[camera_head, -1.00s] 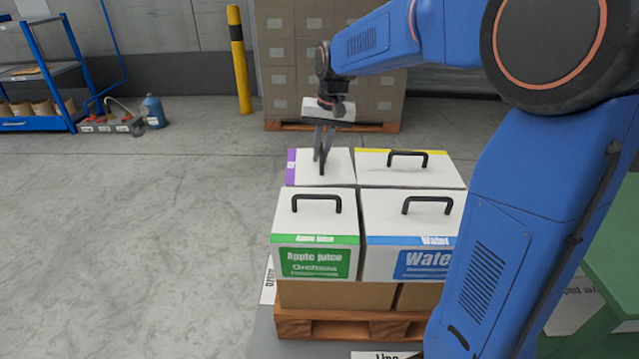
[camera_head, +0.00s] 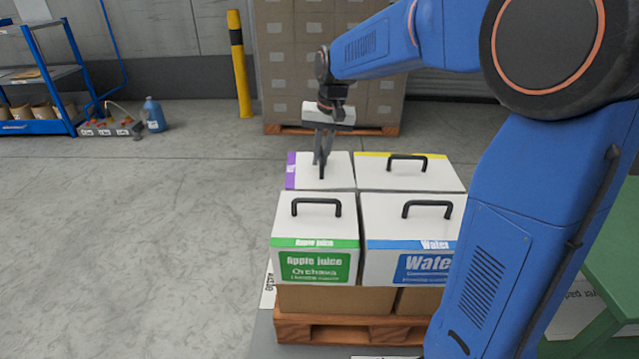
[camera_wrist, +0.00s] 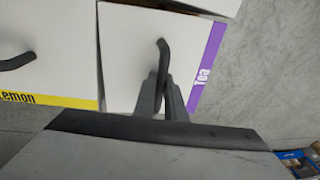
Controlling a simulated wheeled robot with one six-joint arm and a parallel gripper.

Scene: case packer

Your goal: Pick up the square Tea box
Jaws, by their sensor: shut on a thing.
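The square Tea box (camera_head: 337,175) is white with a purple stripe and stands at the back left of the stack. Its purple "Tea" edge shows in the wrist view (camera_wrist: 204,72). My gripper (camera_head: 322,166) reaches down from above and is shut on the black handle on the Tea box's top. In the wrist view my gripper's fingers (camera_wrist: 160,100) pinch one part of the dark handle. The box sits level beside its neighbours, and its underside is hidden behind the Apple juice box.
The Apple juice box (camera_head: 316,218) stands in front, the Water box (camera_head: 400,215) front right, and the yellow-striped Lemon box (camera_head: 430,174) to the right. All have black handles. Below are brown cartons and a wooden pallet (camera_head: 350,328). A yellow post (camera_head: 238,65) stands behind; floor at left is clear.

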